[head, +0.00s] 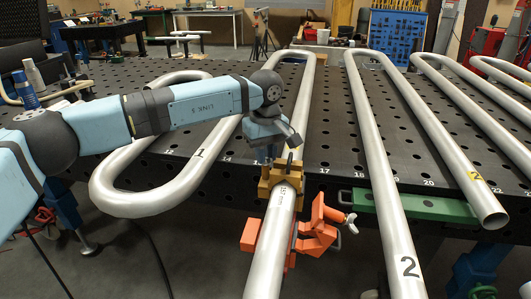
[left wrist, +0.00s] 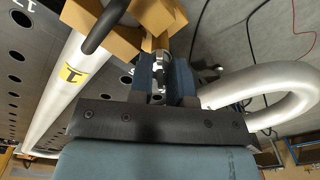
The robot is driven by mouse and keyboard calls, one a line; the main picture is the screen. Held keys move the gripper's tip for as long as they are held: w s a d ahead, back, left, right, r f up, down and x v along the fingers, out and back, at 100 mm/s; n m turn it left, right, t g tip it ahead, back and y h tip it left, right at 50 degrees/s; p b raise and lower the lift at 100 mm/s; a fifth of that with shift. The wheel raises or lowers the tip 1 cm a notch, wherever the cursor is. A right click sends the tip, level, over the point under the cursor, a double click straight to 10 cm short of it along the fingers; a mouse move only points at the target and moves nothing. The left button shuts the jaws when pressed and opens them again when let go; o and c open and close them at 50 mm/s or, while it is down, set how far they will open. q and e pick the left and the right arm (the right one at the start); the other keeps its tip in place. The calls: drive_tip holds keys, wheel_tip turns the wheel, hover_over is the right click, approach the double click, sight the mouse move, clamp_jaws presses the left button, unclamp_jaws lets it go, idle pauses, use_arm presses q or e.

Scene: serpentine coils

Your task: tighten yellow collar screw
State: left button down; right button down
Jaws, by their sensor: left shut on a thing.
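The yellow collar (head: 280,180) sits around a silver pipe (head: 270,245) at the table's front edge. It also shows as tan-yellow blocks at the top of the left wrist view (left wrist: 150,14). My left gripper (head: 267,155) is just above the collar's left side, pointing down. In the left wrist view, its fingers (left wrist: 165,78) are shut on a small metal screw (left wrist: 160,70) beside the collar. The fingers hide much of the screw. A dark curved rod (left wrist: 105,25) stands by the collar. My right gripper is not in view.
An orange clamp (head: 318,225) with a wing handle is beside the pipe, below the collar. Several bent silver pipes (head: 375,130) lie across the black perforated table (head: 330,120). A green bar (head: 430,207) is along the front edge at the right.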

use_arm(q)
drive_tip(key=shift+r, duration=0.1)
drive_tip(key=c, duration=1)
unclamp_jaws()
drive_tip(key=shift+c, duration=0.2)
wheel_tip(320, 180, up, 14)
drive_tip(key=p, duration=0.1)
drive_tip(key=shift+p, duration=0.3)
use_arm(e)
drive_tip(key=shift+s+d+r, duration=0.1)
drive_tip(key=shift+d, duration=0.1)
